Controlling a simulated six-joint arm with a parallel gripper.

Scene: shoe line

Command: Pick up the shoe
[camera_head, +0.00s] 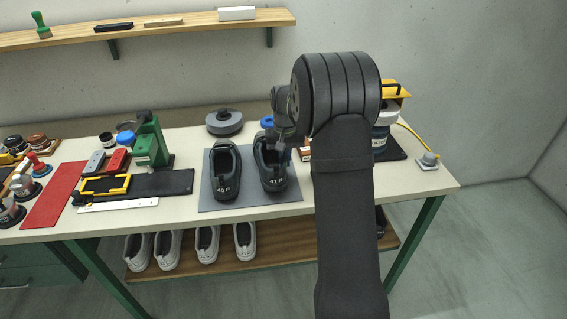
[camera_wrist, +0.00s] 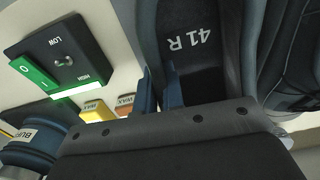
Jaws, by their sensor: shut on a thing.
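A dark shoe marked 41 R (camera_head: 272,177) stands on the right of the grey mat (camera_head: 214,203) in the head view. Its inside and marking also fill the top of the wrist view (camera_wrist: 196,52). My gripper (camera_wrist: 160,88) is shut on the shoe's side wall, one finger inside the shoe and one outside. In the head view my gripper (camera_head: 281,146) is at the rear of this shoe, partly hidden by my wrist. I cannot tell whether the shoe is clear of the mat. A second dark shoe (camera_head: 225,178) stands apart on the left of the mat.
A grey round tin (camera_head: 224,123) stands behind the mat. A green press (camera_head: 150,146) is left of the shoes. A control box with LOW and HIGH (camera_wrist: 58,58) and wax blocks (camera_wrist: 97,109) are near my gripper. White shoes (camera_head: 207,244) stand on the lower shelf.

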